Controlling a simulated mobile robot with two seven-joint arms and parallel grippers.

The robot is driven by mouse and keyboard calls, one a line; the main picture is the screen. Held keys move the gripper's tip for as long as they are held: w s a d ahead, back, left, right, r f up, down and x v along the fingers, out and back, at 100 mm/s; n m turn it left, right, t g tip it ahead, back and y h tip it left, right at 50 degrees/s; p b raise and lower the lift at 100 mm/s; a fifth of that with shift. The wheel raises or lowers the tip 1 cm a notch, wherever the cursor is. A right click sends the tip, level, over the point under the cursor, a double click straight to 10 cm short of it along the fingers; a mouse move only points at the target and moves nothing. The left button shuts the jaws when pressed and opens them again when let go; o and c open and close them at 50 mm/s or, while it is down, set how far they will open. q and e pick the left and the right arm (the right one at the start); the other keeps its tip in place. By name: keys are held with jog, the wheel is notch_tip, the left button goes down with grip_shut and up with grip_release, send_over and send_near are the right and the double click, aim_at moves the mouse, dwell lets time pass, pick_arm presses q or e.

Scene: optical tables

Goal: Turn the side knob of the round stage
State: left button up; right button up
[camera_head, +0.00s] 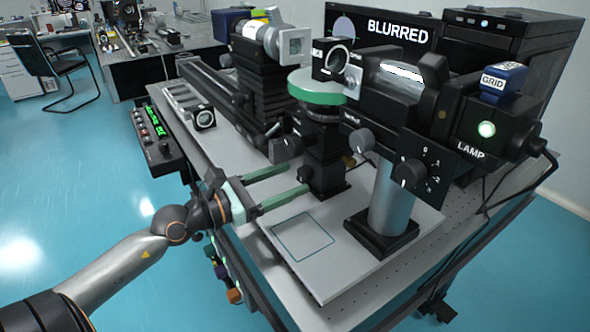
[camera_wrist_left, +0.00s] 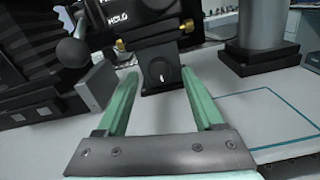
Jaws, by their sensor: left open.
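The round stage (camera_head: 316,86) is a green-rimmed disc on a black post (camera_head: 325,165) in the middle of the head view. A dark knob with a white mark (camera_wrist_left: 160,72) faces me low on the black mount in the left wrist view. My left gripper (camera_head: 297,177) has two green fingers, open and empty, pointing at the post. In the left wrist view the gripper's fingertips (camera_wrist_left: 161,78) stand either side of the knob's line; I cannot tell whether they touch it. My right gripper is not in view.
A thick silver column (camera_head: 390,200) with a black dial box stands right of the stage. A lamp housing (camera_head: 485,130) and a screen reading BLURRED (camera_head: 385,35) are behind. A flat outlined square (camera_head: 303,237) lies on the bare front plate. A control box (camera_head: 158,138) is at left.

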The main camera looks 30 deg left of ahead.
pick_arm(q)
jog(key=shift+x, duration=1.1)
grip_shut()
jog(key=shift+p, duration=0.3)
